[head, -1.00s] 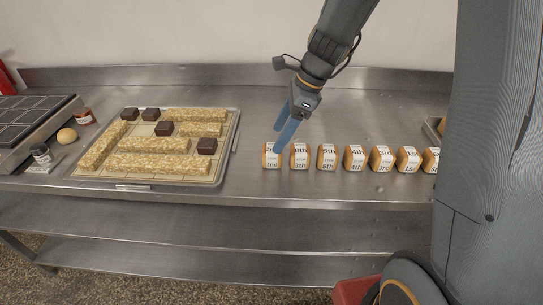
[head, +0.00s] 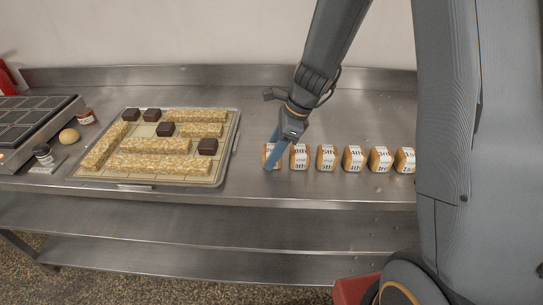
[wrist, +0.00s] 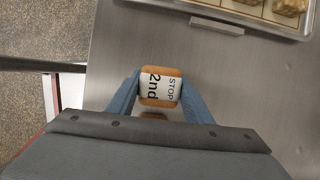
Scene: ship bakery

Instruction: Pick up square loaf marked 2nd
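The square loaf marked 2nd (wrist: 160,88) is brown with a white label reading "2nd" and "STOP". It stands on the steel counter at the left end of a row of loaves. In the head view the loaf (head: 267,152) is partly hidden by my gripper (head: 271,160). My gripper has come down over it. In the wrist view the blue fingers of my gripper (wrist: 160,82) lie on either side of the loaf, close to its sides. They look open around it; contact is not clear. The loaf rests on the counter.
Several similar labelled loaves (head: 326,158) stand in a row to the right, the nearest (head: 299,157) close beside. A tray (head: 229,160) with oat bars and dark cubes lies to the left. The counter (head: 330,188) is clear in front and behind.

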